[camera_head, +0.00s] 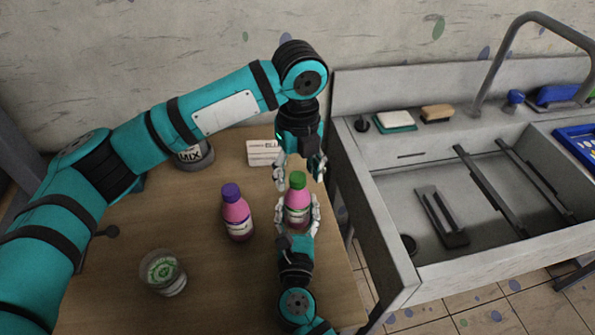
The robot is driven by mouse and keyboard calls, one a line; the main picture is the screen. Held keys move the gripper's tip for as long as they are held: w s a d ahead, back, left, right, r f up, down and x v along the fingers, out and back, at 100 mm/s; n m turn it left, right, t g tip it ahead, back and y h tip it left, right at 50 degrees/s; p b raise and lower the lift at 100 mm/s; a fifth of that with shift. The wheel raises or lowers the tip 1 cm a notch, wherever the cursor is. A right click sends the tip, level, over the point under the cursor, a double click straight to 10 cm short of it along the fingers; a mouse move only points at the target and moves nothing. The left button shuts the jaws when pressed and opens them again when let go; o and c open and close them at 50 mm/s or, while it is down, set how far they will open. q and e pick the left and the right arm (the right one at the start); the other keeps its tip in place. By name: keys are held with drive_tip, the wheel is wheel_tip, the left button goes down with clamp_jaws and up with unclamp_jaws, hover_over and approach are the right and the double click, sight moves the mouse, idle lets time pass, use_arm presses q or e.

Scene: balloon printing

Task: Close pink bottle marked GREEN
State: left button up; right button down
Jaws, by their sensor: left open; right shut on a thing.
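A pink bottle with a green cap (297,208) stands upright near the table's right side. The green cap (297,180) sits on top of it. My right gripper (299,212) reaches up from the bottom of the view and is shut around the bottle's body. My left gripper (299,176) points down from above, open, with its fingers on either side of the cap, level with or just above it. I cannot tell whether they touch the cap. The writing on the bottle's label is too small to read.
A second pink bottle with a purple cap (237,212) stands to the left. A glass jar (162,272) is at the front left, a container marked MIX (196,157) at the back. A white card (262,153) is behind. A sink (385,215) is at right.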

use_arm(q)
wheel_tip(320, 180, up, 12)
idle(0.4)
drive_tip(key=shift+f, duration=0.1)
use_arm(e)
drive_tip(key=shift+c, duration=2.4)
unclamp_jaws()
drive_tip(key=s, duration=1.2)
drive_tip(key=shift+a, duration=0.15)
